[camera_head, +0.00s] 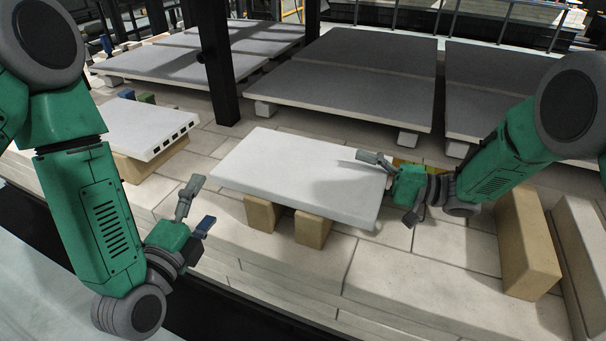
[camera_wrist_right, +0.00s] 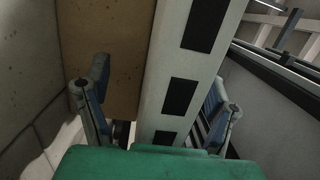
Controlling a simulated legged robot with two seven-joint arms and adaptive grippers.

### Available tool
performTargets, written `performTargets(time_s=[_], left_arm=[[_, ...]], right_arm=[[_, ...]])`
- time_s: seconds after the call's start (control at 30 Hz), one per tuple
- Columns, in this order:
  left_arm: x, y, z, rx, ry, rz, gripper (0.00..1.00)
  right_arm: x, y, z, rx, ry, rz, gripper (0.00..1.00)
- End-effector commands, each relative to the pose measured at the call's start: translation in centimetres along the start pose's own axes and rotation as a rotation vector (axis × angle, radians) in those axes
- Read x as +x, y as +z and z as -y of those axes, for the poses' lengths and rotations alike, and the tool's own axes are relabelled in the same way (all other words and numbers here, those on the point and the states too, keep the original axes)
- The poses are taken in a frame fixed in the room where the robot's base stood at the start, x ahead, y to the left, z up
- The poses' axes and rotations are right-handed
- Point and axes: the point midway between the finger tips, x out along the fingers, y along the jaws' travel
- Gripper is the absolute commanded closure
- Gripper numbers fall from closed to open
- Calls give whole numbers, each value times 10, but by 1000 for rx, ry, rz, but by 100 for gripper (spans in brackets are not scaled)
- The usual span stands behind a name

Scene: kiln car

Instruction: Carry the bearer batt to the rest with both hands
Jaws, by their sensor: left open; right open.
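A white slab, which I take for the bearer batt (camera_head: 290,170), lies flat on two tan blocks (camera_head: 313,229) in the middle of the head view. My right gripper (camera_head: 388,187) is open at its right end, one finger over the top. In the right wrist view, the slab's slotted end (camera_wrist_right: 178,93) stands between the open fingers (camera_wrist_right: 158,75), and I cannot tell whether they touch it. My left gripper (camera_head: 202,202) is open and empty, just left of the slab's near left corner and apart from it. I cannot tell which support is the rest.
Another white slotted slab (camera_head: 140,123) sits on a tan support (camera_head: 152,164) at the left. Large grey slabs (camera_head: 350,75) on low white feet fill the back. A black post (camera_head: 217,70) rises behind. A tan block (camera_head: 526,245) stands at the right. The front paving is clear.

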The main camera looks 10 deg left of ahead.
Motion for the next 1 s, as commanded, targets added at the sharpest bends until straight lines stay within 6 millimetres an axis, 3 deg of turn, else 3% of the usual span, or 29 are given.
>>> performTargets(time_s=[0.37,0.8,1.0], left_arm=[[0,0,0,0,0,0,20],[0,0,0,0,0,0,20],[0,0,0,0,0,0,20]], right_arm=[[-4,-1,0,0,0,-1,20],[-64,-5,1,1,0,-2,20],[-70,-5,1,1,1,0,20]])
